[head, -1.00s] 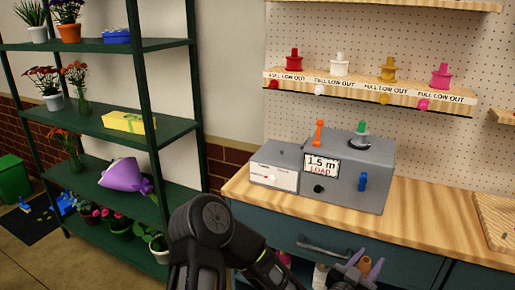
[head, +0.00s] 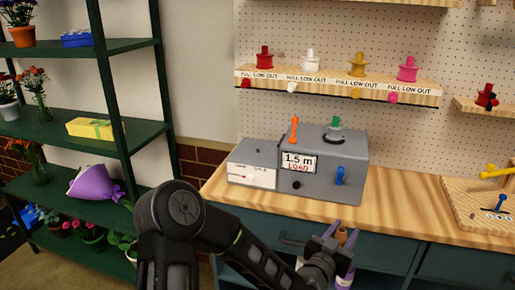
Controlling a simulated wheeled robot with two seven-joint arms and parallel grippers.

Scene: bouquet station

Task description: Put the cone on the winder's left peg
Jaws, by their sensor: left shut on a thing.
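The winder (head: 325,180) is a grey box on the wooden counter, with a display reading "1.5 m LOAD". An orange upright peg-like part (head: 294,130) stands at its top left. A green upright part (head: 336,124) stands on a dark disc at its top right. My left gripper (head: 338,241) is low in front of the counter, below the winder, with purplish fingers. It is shut on a small tan-orange piece (head: 342,236), apparently the cone, mostly hidden between the fingers. My right gripper is not in view.
A lower grey box (head: 252,163) adjoins the winder on the left. A small shelf (head: 340,88) of coloured spools hangs above. A wooden board (head: 480,208) with a yellow-handled tool lies at right. The counter between is clear. A green rack (head: 170,90) stands left.

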